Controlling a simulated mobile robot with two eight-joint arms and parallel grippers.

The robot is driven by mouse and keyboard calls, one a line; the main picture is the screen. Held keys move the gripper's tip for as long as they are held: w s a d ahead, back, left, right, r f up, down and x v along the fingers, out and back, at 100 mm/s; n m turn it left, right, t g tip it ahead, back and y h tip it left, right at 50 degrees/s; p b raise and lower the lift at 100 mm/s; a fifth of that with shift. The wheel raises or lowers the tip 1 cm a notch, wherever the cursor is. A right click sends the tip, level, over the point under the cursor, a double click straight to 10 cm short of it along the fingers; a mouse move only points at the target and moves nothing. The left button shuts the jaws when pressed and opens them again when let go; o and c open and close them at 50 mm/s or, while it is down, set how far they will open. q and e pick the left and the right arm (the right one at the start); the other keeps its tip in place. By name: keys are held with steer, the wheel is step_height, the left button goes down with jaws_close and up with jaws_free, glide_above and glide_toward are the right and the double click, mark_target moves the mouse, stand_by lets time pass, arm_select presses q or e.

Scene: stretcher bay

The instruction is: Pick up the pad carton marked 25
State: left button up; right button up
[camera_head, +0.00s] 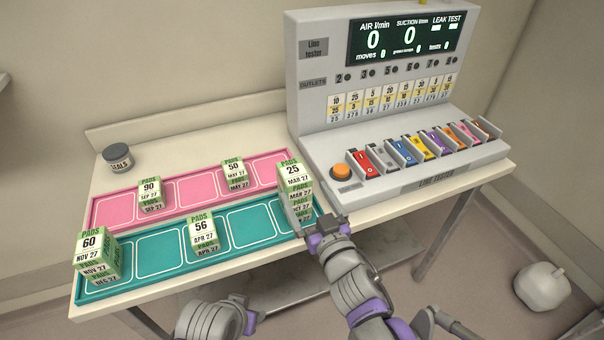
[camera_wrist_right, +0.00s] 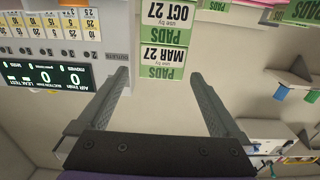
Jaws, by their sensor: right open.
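The pad carton marked 25 (camera_head: 294,172), white and green with MAR 27 on it, tops a stack at the right end of the teal tray (camera_head: 172,289). A carton reading OCT 27 is under it. My right gripper (camera_head: 304,212) is low at the near side of this stack, open and empty. In the right wrist view, the MAR 27 carton (camera_wrist_right: 163,58) appears upside down between the spread fingers (camera_wrist_right: 160,76); I cannot tell whether they reach around it. My left gripper is not in view; a grey and purple arm part shows at the bottom.
Cartons marked 60 (camera_head: 92,244) and 56 (camera_head: 202,229) stand on the teal tray. Cartons 90 (camera_head: 151,189) and 50 (camera_head: 234,169) stand on the pink tray (camera_head: 109,212). The line tester (camera_head: 312,100) rises close to the right; a seals jar (camera_head: 117,159) stands back left.

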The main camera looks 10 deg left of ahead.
mark_target(288, 161)
steer(key=x, duration=0.5)
steer(key=shift+s+a+r, duration=0.1)
steer(key=shift+s+a, duration=0.05)
steer(key=shift+s, duration=0.05)
steer(key=p+x, duration=0.1)
steer(key=x, duration=0.5)
steer(key=shift+r, duration=0.2)
steer(key=shift+c, duration=0.6)
steer(key=c, duration=1.4)
